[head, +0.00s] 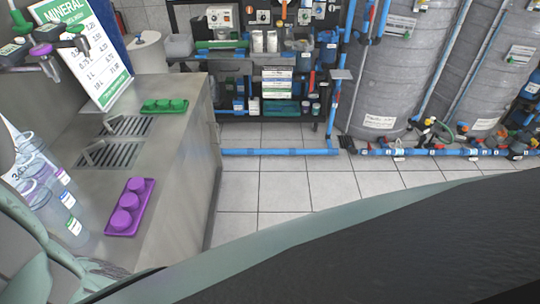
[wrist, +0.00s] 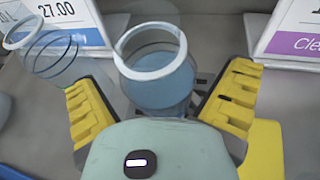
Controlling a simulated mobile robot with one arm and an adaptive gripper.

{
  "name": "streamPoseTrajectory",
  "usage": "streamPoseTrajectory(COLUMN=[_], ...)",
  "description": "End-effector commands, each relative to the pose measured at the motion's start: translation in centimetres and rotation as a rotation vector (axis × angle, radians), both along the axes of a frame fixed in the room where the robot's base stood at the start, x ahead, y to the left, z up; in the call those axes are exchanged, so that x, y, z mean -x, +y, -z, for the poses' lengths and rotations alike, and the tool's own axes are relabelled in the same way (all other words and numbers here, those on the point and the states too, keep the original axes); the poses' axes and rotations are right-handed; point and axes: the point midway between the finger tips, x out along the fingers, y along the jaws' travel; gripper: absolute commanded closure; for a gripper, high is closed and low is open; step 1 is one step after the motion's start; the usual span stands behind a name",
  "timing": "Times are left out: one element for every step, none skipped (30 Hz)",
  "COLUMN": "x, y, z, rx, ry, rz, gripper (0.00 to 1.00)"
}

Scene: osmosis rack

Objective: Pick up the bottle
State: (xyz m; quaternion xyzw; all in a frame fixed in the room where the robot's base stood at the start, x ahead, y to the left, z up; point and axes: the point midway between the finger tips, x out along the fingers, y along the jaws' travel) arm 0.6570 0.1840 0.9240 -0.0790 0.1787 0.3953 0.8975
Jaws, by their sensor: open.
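A clear, blue-tinted bottle (wrist: 160,88) with a pale ring at its top stands in the middle of the wrist view. My gripper (wrist: 163,92) has its two yellow fingers spread wide, one on each side of this bottle. I cannot tell how deep the bottle sits between them; no contact shows. A second clear bottle (wrist: 55,55) with a pale ring is at the upper left. In the head view, several clear bottles (head: 62,218) with labels stand at the left on the steel counter. Which of them is between my fingers is not clear.
The steel counter (head: 175,150) holds a purple tray of caps (head: 130,207), a green cap tray (head: 164,105) and drain grates (head: 110,153). Signs (wrist: 285,30) flank the bottles. Tiled floor (head: 285,190) is clear right of the counter; a rack (head: 270,75) and tanks stand behind.

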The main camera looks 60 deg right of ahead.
Motion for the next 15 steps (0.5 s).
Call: streamPoseTrajectory(x=[-0.11, -0.15, -0.17, -0.16, -0.15, -0.14, -0.13, -0.13, -0.13, -0.13, -0.12, -0.12, -0.13, -0.12, -0.12], y=[0.24, 0.28, 0.30, 0.30, 0.30, 0.29, 0.28, 0.28, 0.28, 0.27, 0.27, 0.27, 0.26, 0.25, 0.25], z=[0.03, 0.02, 0.00, -0.01, -0.02, -0.01, -0.01, 0.00, 0.00, 0.01, 0.01, 0.01, 0.01, 0.00, 0.01], rx=[-0.001, -0.001, -0.001, -0.001, -0.001, -0.001, -0.001, -0.001, -0.001, -0.001, -0.001, -0.001, -0.001, -0.001, -0.001], ry=[-0.001, -0.001, -0.001, -0.001, -0.001, -0.001, -0.001, -0.001, -0.001, -0.001, -0.001, -0.001, -0.001, -0.001, -0.001], rz=[-0.002, -0.002, -0.002, -0.002, -0.002, -0.002, -0.002, -0.002, -0.002, -0.002, -0.002, -0.002, -0.002, -0.002, -0.002], gripper=[0.00, 0.00, 0.00, 0.00, 0.00, 0.00, 0.00, 0.00, 0.03, 0.06, 0.09, 0.14, 0.17, 0.20, 0.24])
